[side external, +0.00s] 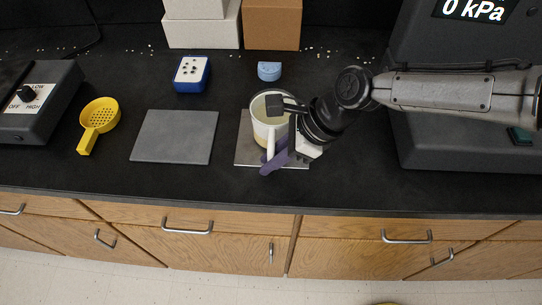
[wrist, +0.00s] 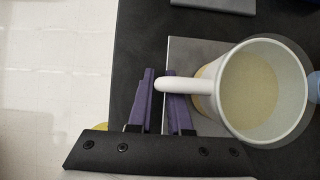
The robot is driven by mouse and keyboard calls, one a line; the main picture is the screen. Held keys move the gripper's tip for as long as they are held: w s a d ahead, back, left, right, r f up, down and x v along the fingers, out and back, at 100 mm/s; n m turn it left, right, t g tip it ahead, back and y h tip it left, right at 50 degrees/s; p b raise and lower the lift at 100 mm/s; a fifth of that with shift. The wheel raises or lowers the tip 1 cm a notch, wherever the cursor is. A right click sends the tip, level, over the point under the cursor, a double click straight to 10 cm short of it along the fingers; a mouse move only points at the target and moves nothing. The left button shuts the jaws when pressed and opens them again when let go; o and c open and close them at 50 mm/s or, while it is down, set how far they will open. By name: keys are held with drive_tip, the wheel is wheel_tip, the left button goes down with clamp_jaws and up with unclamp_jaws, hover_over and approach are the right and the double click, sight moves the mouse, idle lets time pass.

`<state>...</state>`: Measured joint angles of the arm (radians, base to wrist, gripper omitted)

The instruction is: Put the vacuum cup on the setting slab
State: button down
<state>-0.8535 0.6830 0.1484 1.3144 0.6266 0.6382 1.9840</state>
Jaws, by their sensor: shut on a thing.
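The vacuum cup, a white mug (side external: 259,125) with a tan band low on its side, is at the grey metal plate (side external: 243,154) in the middle of the counter. The wrist view looks into the cup (wrist: 291,72), which holds pale beige stuff. It looks upright; I cannot tell whether it touches the plate. My gripper (side external: 272,160) has its purple fingers shut on the cup's handle; the handle also shows between the fingers in the wrist view (wrist: 163,92). The darker grey slab (side external: 174,136), likely the setting slab, lies bare to the left; its edge shows in the wrist view (wrist: 215,4).
A yellow strainer (side external: 99,115) and a dark control box (side external: 40,108) are further left. A blue-and-white box (side external: 191,74) stands behind the slab. A light blue item (side external: 269,70) is behind the cup. A large dark machine (side external: 450,140) stands right. Counter between plate and slab is clear.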

drive_tip(key=c, duration=1.2)
unclamp_jaws()
drive_tip(key=shift+f, duration=0.15)
drive_tip(key=o, duration=0.4)
drive_tip(key=shift+c, duration=0.2)
drive_tip(key=shift+r, duration=0.3)
drive_tip(key=v, duration=1.1)
drive_tip(key=shift+d+r, duration=0.25)
drive_tip(key=shift+r, duration=0.1)
